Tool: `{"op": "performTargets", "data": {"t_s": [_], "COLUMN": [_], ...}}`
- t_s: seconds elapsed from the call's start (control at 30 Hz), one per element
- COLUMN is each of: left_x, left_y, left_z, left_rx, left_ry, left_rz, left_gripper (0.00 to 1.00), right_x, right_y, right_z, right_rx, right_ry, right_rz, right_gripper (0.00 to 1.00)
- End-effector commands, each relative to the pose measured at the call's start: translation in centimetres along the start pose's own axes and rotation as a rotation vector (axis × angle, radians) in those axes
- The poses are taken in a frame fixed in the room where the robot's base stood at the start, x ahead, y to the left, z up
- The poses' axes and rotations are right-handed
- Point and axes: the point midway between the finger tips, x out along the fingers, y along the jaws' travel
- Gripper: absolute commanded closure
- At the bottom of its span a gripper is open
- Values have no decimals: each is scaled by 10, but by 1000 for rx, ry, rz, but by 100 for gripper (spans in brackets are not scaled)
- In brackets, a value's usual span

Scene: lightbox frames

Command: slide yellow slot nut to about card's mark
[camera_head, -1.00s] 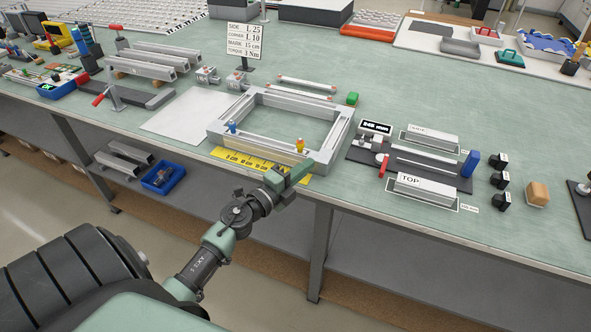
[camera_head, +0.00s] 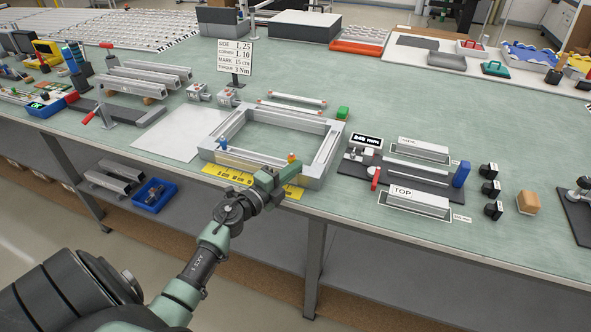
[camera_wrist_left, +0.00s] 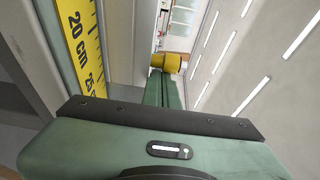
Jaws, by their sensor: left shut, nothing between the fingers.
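The yellow slot nut (camera_head: 291,158) sits at the right end of the front rail of the aluminium frame (camera_head: 240,162). In the left wrist view the nut (camera_wrist_left: 167,62) is just beyond my shut fingertips. My left gripper (camera_head: 281,171) is shut and empty, low over the front rail and on the near-left side of the nut; I cannot tell if they touch. A yellow ruler (camera_head: 225,175) lies along the front rail, with 20 cm readable in the left wrist view (camera_wrist_left: 78,45). The card (camera_head: 235,57) stands behind the frame and reads MARK 15 cm. My right gripper is not in view.
A blue nut (camera_head: 221,144) sits at the left of the front rail. A white sheet (camera_head: 175,136) lies left of the frame. Right of it are a green block (camera_head: 343,112) and a dark measuring fixture (camera_head: 420,175) with a red handle. The table's front edge is close.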

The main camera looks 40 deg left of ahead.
Motion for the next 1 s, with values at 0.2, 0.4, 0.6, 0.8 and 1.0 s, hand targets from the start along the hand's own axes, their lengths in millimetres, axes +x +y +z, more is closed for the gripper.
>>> {"op": "performTargets", "data": {"t_s": [0.2, 0.4, 0.6, 0.8, 1.0], "left_x": [-17, -30, -33, -32, -30], "left_y": [4, 3, 0, 0, -1], "left_z": [47, 84, 93, 92, 91], "left_rx": [5, 2, 0, 0, 0], "left_ry": [-3, -2, -1, -1, -1], "left_rz": [4, 2, 0, 0, 0], "left_gripper": [100, 100, 100, 100, 100], "right_x": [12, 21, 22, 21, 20], "right_y": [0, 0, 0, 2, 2], "right_z": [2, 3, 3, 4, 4], "right_rx": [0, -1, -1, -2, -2], "right_ry": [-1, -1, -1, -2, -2], "right_rz": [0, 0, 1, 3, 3], "right_gripper": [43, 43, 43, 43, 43]}}
